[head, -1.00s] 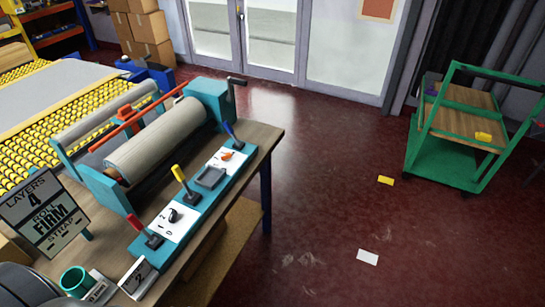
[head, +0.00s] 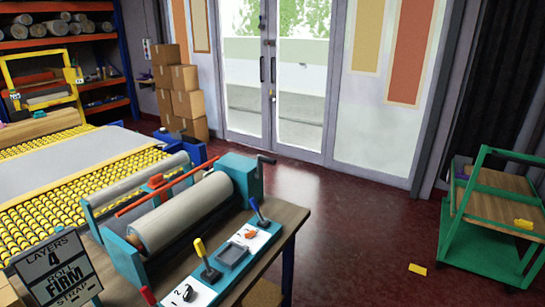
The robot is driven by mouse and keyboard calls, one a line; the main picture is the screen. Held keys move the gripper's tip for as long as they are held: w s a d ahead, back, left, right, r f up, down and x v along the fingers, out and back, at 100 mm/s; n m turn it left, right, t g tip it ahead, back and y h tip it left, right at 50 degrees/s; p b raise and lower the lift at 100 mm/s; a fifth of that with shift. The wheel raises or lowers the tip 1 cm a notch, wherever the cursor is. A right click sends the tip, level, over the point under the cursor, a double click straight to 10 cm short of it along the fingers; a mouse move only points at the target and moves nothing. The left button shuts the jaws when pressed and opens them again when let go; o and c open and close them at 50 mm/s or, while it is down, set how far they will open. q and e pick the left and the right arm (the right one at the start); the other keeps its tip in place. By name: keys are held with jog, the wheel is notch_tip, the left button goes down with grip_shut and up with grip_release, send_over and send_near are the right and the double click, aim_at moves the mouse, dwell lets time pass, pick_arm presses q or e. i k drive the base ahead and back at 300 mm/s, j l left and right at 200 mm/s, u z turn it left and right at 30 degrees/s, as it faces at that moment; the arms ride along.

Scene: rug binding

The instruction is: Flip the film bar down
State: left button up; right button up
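A teal rolling machine (head: 240,180) stands on the wooden bench at the lower left. A thin red bar (head: 187,176), which may be the film bar, runs along the machine above a large grey roll (head: 185,212). It looks raised, with an orange-red piece (head: 157,182) near its middle. A thinner grey roll (head: 140,180) lies behind it. A crank (head: 266,160) sits at the machine's right end. On the front panel stand a yellow-handled lever (head: 204,258) and a blue-handled lever (head: 258,212); a red handle (head: 148,296) shows at the bottom edge. Neither gripper is in view.
A sign reading "LAYERS 4 ROLL FIRM STRAP" (head: 58,270) stands at the lower left. A yellow roller table (head: 40,200) lies behind the machine. A green cart (head: 490,220) stands at the right.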

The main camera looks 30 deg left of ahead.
aim_at(254, 203)
jog(key=i+u, duration=0.1)
jog(key=u, duration=1.95)
jog(key=i+l+u, duration=0.25)
jog(key=l, duration=0.35)
jog(key=l+u, duration=0.2)
jog(key=l, duration=0.45)
jog(key=i+l+u, duration=0.1)
jog(key=l+u, duration=0.15)
jog(key=l, duration=0.4)
jog(key=i+l, duration=0.1)
jog(key=l, duration=1.85)
jog(key=i+u, duration=0.05)
jog(key=i, duration=0.05)
